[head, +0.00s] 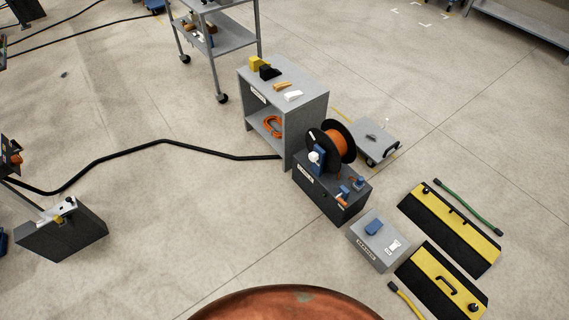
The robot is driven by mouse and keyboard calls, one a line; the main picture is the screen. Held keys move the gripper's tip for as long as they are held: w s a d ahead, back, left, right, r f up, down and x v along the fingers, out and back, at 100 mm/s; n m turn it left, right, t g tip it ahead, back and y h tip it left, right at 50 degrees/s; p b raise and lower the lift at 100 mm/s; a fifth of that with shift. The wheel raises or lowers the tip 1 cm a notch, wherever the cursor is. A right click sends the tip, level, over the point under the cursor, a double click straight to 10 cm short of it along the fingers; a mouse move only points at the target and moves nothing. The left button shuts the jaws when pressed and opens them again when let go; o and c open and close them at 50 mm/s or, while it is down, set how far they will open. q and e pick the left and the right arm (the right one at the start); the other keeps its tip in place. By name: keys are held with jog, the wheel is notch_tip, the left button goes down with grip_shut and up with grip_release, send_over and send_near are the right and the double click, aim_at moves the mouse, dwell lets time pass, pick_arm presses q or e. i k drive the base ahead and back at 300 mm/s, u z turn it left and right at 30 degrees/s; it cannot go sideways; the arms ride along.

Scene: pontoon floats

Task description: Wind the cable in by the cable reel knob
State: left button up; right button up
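The cable reel (338,141) has black round flanges and orange cable wound between them. It stands upright on a blue support (319,163) on top of a dark grey box (325,196). A small white part, which looks like the reel knob (313,157), sticks out on the reel's left side. It is too small to tell its exact shape. A small orange piece lies on the box top near the reel, and I cannot tell whether it is the cable's end. Neither of my grippers is in view.
A grey cabinet (313,100) with wedges on top stands behind the reel. A grey wheeled box (373,138) is right of it. A light grey box (380,248) and yellow-black ramps (460,225) lie in front right. A copper dome (285,305) fills the bottom edge. Floor left is mostly clear.

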aim_at(313, 156)
jog(key=u, duration=0.6)
jog(key=i, duration=0.85)
jog(key=z, duration=0.2)
